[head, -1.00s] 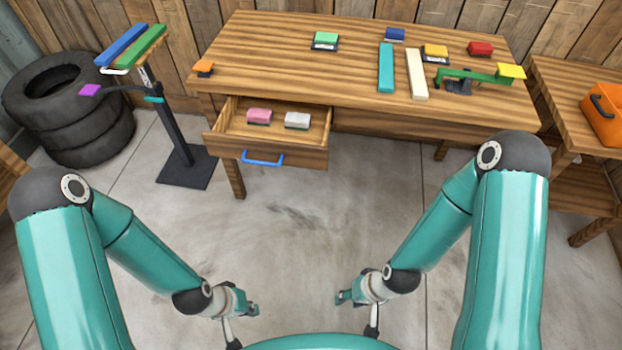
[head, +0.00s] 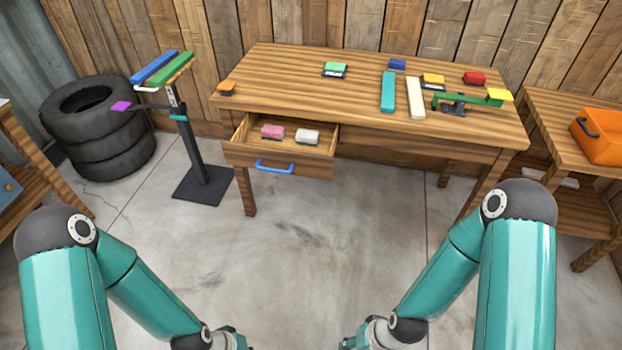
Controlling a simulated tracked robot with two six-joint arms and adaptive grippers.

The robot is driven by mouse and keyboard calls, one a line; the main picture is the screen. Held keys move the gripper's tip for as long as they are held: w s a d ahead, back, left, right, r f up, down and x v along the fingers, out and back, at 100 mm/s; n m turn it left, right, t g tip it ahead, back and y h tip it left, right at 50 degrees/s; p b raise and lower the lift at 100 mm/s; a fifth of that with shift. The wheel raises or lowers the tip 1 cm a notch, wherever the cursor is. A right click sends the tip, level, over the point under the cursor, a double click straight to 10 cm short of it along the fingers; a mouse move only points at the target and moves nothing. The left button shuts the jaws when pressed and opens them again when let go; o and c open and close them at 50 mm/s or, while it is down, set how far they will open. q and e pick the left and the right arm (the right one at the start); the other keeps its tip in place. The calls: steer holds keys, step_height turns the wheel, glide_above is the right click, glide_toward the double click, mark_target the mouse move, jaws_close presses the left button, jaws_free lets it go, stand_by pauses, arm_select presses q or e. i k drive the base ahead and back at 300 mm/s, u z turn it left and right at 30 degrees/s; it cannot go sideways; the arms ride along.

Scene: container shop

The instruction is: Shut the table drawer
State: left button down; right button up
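The table drawer (head: 288,173) stands open at the front left of the wooden table (head: 300,85). It has a blue handle (head: 274,168) on its front. My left gripper, at the bottom edge left of centre, is mostly cut off by the frame. My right gripper (head: 350,343) is at the bottom edge right of centre, partly cut off. Both are well short of the drawer, over the floor, and their finger opening cannot be made out.
A dark stand (head: 192,140) with blue and green bars is left of the drawer, its base on the floor. Stacked tires (head: 100,130) are behind it. A side table with an orange box (head: 600,136) is at the right. The floor before the drawer is clear.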

mark_target(246, 148)
steer(key=u, duration=0.1)
steer(key=i, duration=0.95)
steer(key=z, duration=0.05)
